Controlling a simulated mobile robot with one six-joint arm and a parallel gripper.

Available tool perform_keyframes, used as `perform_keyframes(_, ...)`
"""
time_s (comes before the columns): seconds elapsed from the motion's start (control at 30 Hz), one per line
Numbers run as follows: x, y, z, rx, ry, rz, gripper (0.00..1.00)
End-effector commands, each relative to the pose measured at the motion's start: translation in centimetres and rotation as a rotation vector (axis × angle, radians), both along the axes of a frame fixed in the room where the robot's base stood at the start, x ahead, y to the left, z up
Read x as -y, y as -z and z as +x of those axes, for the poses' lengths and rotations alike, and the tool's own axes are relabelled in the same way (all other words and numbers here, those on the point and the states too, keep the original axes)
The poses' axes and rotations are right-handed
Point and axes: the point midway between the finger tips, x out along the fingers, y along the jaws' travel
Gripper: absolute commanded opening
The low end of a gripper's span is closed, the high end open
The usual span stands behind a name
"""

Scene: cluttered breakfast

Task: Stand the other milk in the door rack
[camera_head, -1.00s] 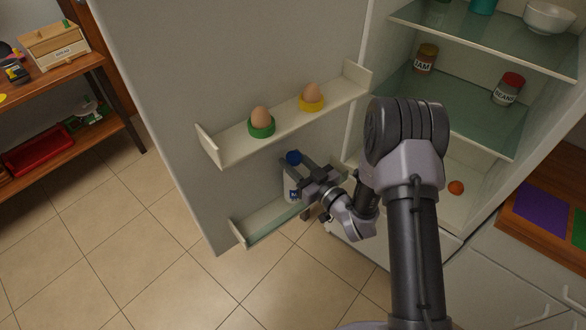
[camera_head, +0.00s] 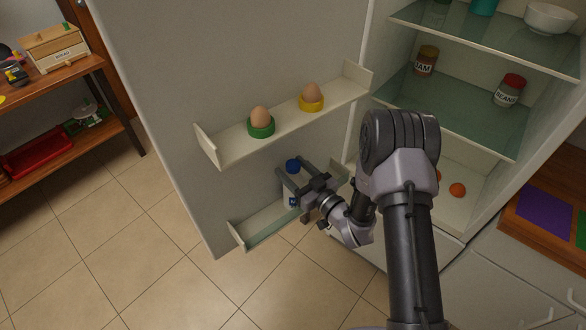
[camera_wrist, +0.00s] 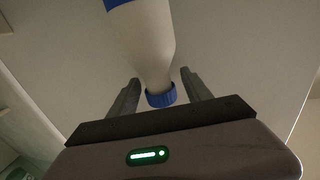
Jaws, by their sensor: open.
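A white milk bottle with a blue cap (camera_head: 292,165) stands in the lower door rack (camera_head: 265,221) of the open fridge door. My gripper (camera_head: 292,173) is open at the bottle, with its fingers on either side near the neck. In the wrist view the bottle (camera_wrist: 145,45) shows its blue cap (camera_wrist: 161,96) between the two open fingers (camera_wrist: 160,92), with visible gaps on both sides. The gripper hides part of the bottle in the head view. I see no second milk bottle.
An upper door rack (camera_head: 225,151) holds an egg in a green cup (camera_head: 261,127) and an egg in a yellow cup (camera_head: 311,103). Fridge shelves hold a jam jar (camera_head: 426,61), a beans jar (camera_head: 509,91) and a white bowl (camera_head: 549,17). Floor (camera_head: 150,240) is clear at left.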

Motion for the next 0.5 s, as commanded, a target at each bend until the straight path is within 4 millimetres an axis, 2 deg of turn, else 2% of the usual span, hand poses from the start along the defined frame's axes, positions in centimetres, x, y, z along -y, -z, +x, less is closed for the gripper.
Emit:
perform_keyframes(0.07,1.0,-0.1,-0.9,-0.004,0.003,0.0,0.57)
perform_keyframes(0.3,5.4,-0.2,-6.1,-0.004,0.005,0.0,0.57)
perform_keyframes(0.5,7.5,-0.2,-8.7,-0.001,0.003,0.0,0.57)
